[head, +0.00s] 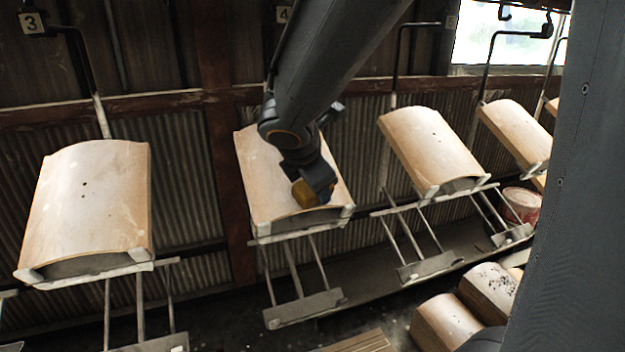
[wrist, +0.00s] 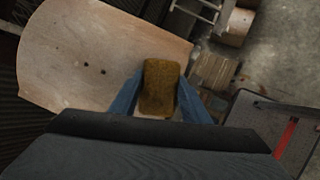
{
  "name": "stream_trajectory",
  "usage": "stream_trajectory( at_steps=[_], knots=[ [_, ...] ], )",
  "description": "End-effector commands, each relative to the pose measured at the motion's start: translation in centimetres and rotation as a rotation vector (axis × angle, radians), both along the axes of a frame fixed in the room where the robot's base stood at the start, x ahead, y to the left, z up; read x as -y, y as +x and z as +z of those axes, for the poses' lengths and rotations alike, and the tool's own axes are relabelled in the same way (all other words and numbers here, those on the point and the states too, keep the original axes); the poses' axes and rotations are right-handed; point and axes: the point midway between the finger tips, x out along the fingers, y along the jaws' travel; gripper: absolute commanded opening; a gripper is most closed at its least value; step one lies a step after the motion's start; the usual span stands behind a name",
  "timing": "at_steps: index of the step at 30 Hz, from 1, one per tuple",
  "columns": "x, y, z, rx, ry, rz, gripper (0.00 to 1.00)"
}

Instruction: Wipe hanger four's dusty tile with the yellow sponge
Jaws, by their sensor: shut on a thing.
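The yellow sponge (head: 304,193) is in my gripper (head: 312,190), over the lower right part of the tile (head: 258,165) on the hanger tagged 4 (head: 283,15). In the wrist view the sponge (wrist: 161,88) sits between the two blue fingers of my gripper (wrist: 158,95). The curved tan tile (wrist: 95,50) lies behind it, with small dark holes near its middle. The sponge is at the tile's edge. I cannot tell whether it touches the surface. My arm hides part of the tile in the head view.
A hanger tagged 3 (head: 31,22) carries a tile (head: 90,200) at the left. More tiles hang at the right, the nearest (head: 430,150) close to my arm. Loose tiles (head: 447,322) lie at the lower right. A red-and-white bucket (head: 522,204) stands behind the right hangers.

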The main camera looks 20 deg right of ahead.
Motion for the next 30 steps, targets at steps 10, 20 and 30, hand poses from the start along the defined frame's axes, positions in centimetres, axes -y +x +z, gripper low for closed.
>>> stream_trajectory(
  at_steps=[10,20,30],
  knots=[
    [0.0,-0.2,0.0,-0.001,0.0,0.0,0.24],
    [0.0,-1.3,2.4,0.001,0.0,0.0,0.24],
    [0.0,-2.7,5.1,0.001,0.0,0.0,0.24]
  ],
)
